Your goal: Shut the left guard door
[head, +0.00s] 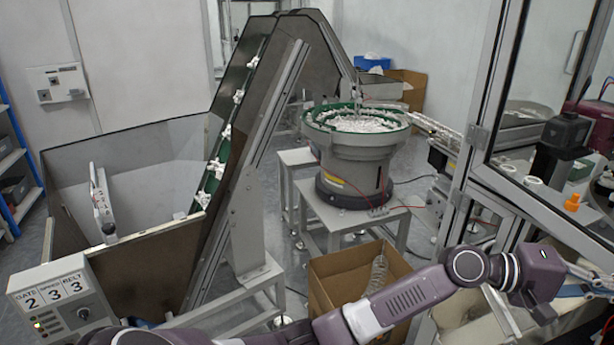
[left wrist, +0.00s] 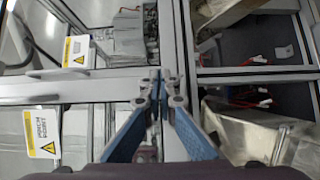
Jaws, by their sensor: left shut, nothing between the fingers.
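A tall aluminium-framed clear guard panel (head: 493,85) stands upright at the right of the head view. A curved bar handle (head: 575,52) shows on the clear panel farther right. I cannot tell for sure which panel is the left guard door, or how far it is open. My left gripper (head: 590,288) is at the right edge, low in front of the cell, partly cut off by the frame. In the left wrist view its blue fingers (left wrist: 158,82) meet at the tips, shut and empty, over a metal frame bar (left wrist: 75,90). My right gripper is not in view.
An orange part (head: 572,203) and dark machine units (head: 565,135) are inside the cell. A bowl feeder (head: 355,150), a cardboard box (head: 330,290) and an inclined conveyor (head: 245,120) stand to the left. Yellow warning labels (left wrist: 78,50) are on panels near the gripper.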

